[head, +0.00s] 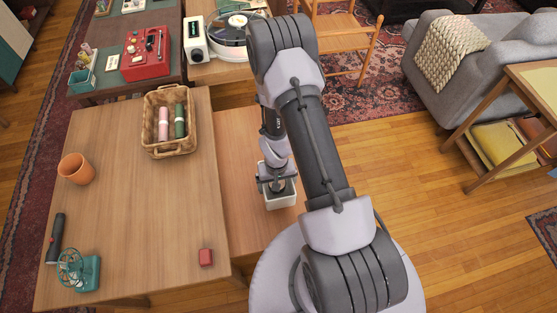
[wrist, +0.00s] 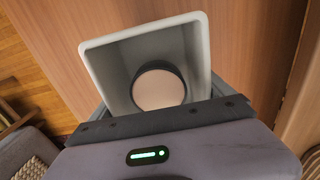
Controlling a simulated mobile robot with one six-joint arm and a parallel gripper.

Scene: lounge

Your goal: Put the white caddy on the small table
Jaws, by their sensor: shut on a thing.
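The white caddy (head: 281,201) is a small open box below my forearm in the head view. In the wrist view the caddy (wrist: 93,62) fills the middle, with a dark cylinder with a pale pinkish top (wrist: 158,90) inside it. My gripper (head: 275,183) is shut on the caddy at its near side. The caddy is over or on a plain wooden surface (head: 240,150) right of the larger table; I cannot tell whether it touches. I cannot tell which surface is the small table; a light-wood side table (head: 543,85) stands at the far right.
The larger wooden table (head: 130,220) holds a wicker basket (head: 150,130), an orange pot (head: 76,169), a dark flashlight-like object (head: 55,238), a teal fan (head: 80,270) and a red block (head: 206,257). A chair (head: 345,40) and grey sofa (head: 425,75) stand behind. Open floor (head: 420,170) lies right.

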